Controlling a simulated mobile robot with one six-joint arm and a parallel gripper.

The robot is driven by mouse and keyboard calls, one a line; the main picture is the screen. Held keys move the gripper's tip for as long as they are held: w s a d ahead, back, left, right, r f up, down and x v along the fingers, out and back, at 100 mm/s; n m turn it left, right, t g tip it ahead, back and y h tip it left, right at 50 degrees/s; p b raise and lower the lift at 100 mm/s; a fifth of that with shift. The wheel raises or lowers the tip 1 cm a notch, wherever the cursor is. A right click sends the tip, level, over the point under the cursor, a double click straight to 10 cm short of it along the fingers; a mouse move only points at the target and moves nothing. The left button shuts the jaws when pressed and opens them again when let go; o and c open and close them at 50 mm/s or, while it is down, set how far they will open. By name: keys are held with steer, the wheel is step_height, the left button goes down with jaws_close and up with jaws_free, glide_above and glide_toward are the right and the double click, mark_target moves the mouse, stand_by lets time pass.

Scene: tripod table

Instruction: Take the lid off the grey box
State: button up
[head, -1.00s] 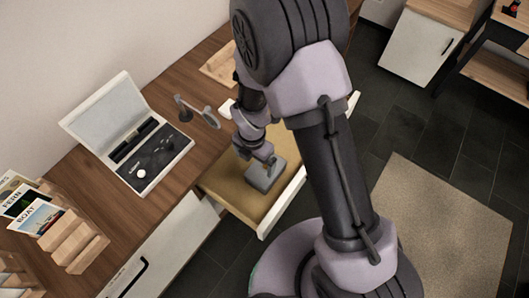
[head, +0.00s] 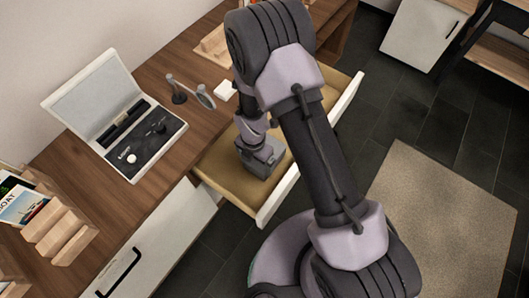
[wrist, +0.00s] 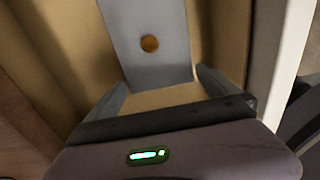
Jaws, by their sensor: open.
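The grey box (wrist: 150,66) lies in an open drawer (head: 220,178) with a tan floor. In the wrist view its flat grey top carries a round brown knob (wrist: 149,43). My gripper (wrist: 161,80) is open, with one finger on either side of the box's near end and the knob ahead of them. I cannot tell whether the fingers touch it. In the head view my gripper (head: 253,148) is low over the box and hides much of it. The top looks closed; the seam between lid and box does not show.
The pale drawer wall (wrist: 277,70) stands close on the right in the wrist view. On the wooden desk are an open case (head: 128,135), a small stand with a round disc (head: 205,97), a white block (head: 225,90) and a wooden rack (head: 60,237).

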steer(key=shift+f, duration=0.25)
stand_by(0.3)
